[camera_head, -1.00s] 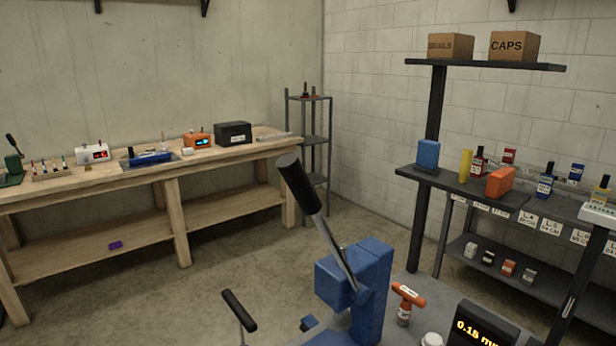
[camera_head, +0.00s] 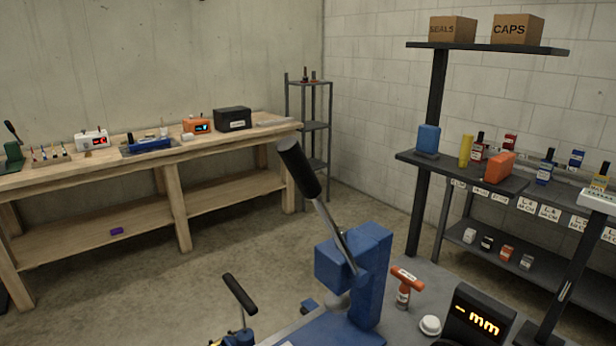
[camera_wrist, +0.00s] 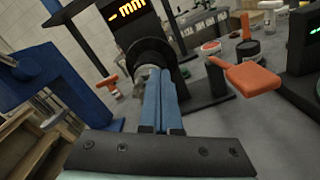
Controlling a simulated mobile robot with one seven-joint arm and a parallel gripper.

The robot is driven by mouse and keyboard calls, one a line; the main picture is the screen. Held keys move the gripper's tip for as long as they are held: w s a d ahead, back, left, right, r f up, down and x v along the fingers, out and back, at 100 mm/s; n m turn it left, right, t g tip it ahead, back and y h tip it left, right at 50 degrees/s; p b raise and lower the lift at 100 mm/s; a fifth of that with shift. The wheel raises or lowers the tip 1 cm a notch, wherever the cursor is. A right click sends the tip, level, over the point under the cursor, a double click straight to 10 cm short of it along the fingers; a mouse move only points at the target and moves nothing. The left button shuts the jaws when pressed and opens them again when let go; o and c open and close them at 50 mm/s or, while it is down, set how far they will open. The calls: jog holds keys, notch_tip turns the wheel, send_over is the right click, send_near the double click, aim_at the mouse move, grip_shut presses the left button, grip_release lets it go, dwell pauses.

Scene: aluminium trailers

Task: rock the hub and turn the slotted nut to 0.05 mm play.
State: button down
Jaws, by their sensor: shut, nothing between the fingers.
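My gripper (camera_wrist: 160,74) is shut and empty in the wrist view, its two blue fingers side by side. Its tips are at a black round part (camera_wrist: 152,50), likely the hub, with grey metal (camera_wrist: 141,84) at its centre, partly hidden by the fingers. I cannot make out the nut's slots or whether the tips touch. The play display (camera_head: 474,318) reads "- mm" in the head view; it also shows behind the hub in the wrist view (camera_wrist: 128,12). My gripper and the hub do not show in the head view.
A blue press (camera_head: 362,275) with a long black-handled lever stands beside an orange T-handled tool (camera_head: 405,284). In the wrist view an orange-handled tool (camera_wrist: 250,78) lies right of my fingers. A wooden bench (camera_head: 150,165) and shelves (camera_head: 470,180) stand behind; floor between is clear.

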jog(key=shift+s+p, duration=0.2)
jog(key=shift+p, duration=0.15)
jog(key=p+v, duration=0.1)
jog(key=v, duration=0.4)
jog(key=shift+s+a+r, duration=0.15)
jog(key=shift+s+a, duration=0.1)
jog(key=shift+s, duration=0.05)
